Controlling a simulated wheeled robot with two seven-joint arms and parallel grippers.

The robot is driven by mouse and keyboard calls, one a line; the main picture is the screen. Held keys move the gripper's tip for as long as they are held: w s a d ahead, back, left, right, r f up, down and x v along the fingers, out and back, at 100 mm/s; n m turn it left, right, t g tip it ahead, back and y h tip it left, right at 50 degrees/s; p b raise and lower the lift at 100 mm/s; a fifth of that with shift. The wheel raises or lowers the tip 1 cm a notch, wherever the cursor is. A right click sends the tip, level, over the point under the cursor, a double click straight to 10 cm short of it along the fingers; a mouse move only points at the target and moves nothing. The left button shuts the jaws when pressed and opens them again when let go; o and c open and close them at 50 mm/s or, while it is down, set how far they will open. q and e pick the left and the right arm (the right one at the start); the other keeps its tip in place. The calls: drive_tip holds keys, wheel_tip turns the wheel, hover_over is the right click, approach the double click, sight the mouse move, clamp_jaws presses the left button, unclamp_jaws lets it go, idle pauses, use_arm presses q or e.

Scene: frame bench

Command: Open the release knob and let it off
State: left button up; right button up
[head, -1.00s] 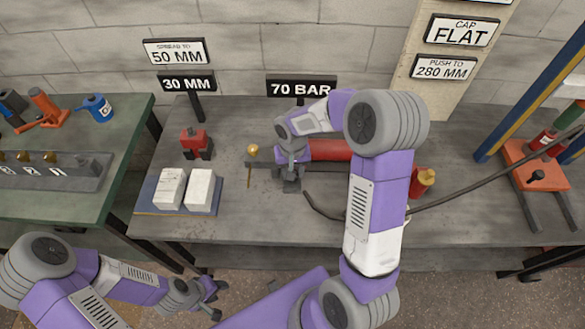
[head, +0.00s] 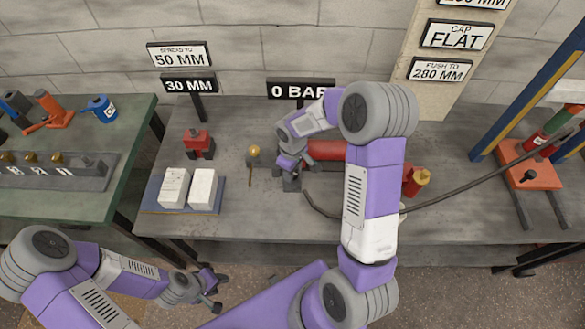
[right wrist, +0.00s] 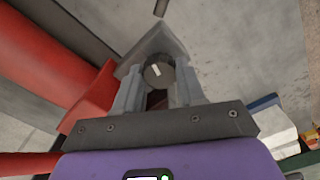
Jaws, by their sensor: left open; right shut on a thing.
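The release knob (right wrist: 158,72) is a dark round knob with a pale mark, seen between my right gripper's fingers in the right wrist view. My right gripper (right wrist: 158,88) is shut on it. In the head view the right gripper (head: 290,172) is at the left end of the red pump cylinder (head: 325,150), and the knob is hidden there. The sign (head: 301,90) above the pump reads 0 BAR. My left gripper (head: 213,291) is open and empty, low in front of the bench, away from the pump.
A brass-topped post (head: 254,152) stands left of the pump. Two pale blocks (head: 203,188) lie on a blue plate, with a red-and-black tool (head: 198,144) behind them. A dark hose (head: 450,197) runs right from the pump towards an orange press (head: 533,168).

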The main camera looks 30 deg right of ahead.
drive_tip(key=shift+n, duration=0.6)
drive_tip(key=o, duration=1.1)
drive_tip(key=shift+c, duration=0.2)
wheel_tip(320, 180, up, 8)
drive_tip(key=shift+f+p, duration=0.2)
drive_tip(key=shift+p, duration=1)
